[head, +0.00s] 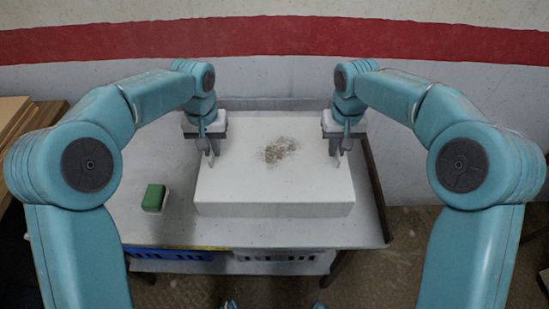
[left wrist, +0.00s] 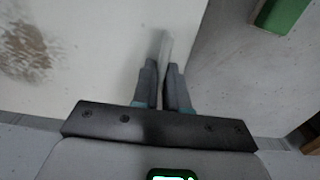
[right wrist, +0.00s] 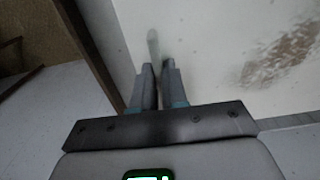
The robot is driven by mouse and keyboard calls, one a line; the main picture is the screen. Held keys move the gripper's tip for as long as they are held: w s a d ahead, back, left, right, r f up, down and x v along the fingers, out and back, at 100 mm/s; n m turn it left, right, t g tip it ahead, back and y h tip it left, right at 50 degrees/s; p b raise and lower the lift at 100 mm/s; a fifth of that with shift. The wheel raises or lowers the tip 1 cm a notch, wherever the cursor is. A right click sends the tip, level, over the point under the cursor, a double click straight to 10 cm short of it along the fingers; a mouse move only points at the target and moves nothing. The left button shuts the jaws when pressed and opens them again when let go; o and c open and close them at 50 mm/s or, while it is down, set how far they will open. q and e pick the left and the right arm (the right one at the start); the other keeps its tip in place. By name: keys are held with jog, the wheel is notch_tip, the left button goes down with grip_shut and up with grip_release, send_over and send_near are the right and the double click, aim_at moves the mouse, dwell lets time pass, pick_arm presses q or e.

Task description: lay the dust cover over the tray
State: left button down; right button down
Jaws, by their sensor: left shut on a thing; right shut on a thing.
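The white dust cover (head: 270,185) has a flat top with a brown speckled patch and a straight front side. It sits over the middle of the table. No tray shows apart from it; whatever is under the cover is hidden. My left gripper (head: 211,157) is shut at the cover's left edge, and my right gripper (head: 339,157) is shut at its right edge. In the left wrist view a thin pale strip stands between the fingers (left wrist: 163,80). A similar strip stands between the fingers (right wrist: 154,75) in the right wrist view. I cannot tell whether the cover touches the table.
A green block (head: 154,197) lies on the grey table (head: 185,225), left of the cover. Blue (head: 170,254) and white (head: 285,265) bins stand under the table's front edge. Wooden boards (head: 20,120) are at the far left. A wall with a red stripe is behind.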

pick_arm(q)
jog(key=shift+r, duration=0.15)
pick_arm(e)
jog(key=shift+r, duration=0.2)
